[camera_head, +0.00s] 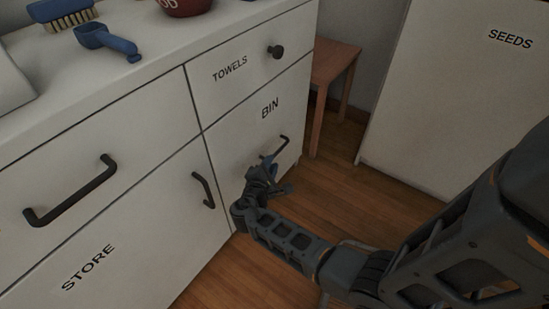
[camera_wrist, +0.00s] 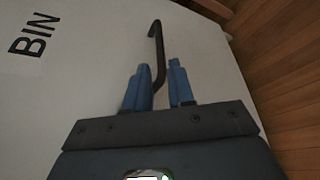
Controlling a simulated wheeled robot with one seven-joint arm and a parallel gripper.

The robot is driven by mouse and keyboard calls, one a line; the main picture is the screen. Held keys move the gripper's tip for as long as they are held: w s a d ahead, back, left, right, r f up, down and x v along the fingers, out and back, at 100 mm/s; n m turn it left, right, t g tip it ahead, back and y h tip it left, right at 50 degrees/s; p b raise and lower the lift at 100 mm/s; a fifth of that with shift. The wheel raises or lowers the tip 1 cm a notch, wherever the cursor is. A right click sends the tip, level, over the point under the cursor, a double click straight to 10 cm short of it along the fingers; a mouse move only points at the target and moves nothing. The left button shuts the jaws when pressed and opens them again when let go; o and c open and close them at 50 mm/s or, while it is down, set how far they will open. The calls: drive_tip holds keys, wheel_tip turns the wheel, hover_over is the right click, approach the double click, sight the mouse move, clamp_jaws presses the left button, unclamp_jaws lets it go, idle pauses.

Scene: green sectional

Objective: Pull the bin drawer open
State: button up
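The bin drawer front (camera_head: 240,150) is white, labelled BIN, and sits below the TOWELS drawer. It looks flush with the cabinet face. Its dark curved handle (camera_head: 285,143) is partly hidden by my gripper (camera_head: 266,170) in the head view. In the wrist view, the handle (camera_wrist: 158,45) runs between the two blue fingers of my gripper (camera_wrist: 161,75), its near end reaching down between them. The fingers are apart, with a small gap visible on each side of the handle; I see no clear contact. The drawer front (camera_wrist: 95,60) fills the left of the wrist view.
The TOWELS drawer (camera_head: 217,83) has a round knob (camera_head: 275,52). The STORE door (camera_head: 130,240) has its own handle (camera_head: 203,190). A wooden table (camera_head: 333,65) stands behind, and a white SEEDS unit (camera_head: 460,100) at right. Wooden floor (camera_head: 345,200) is open before the drawer.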

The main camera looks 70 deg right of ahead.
sight(276, 152)
drive_tip(key=b+x, duration=0.2)
drive_tip(key=x, duration=0.5)
clamp_jaws()
drive_tip(key=shift+a+f, duration=0.1)
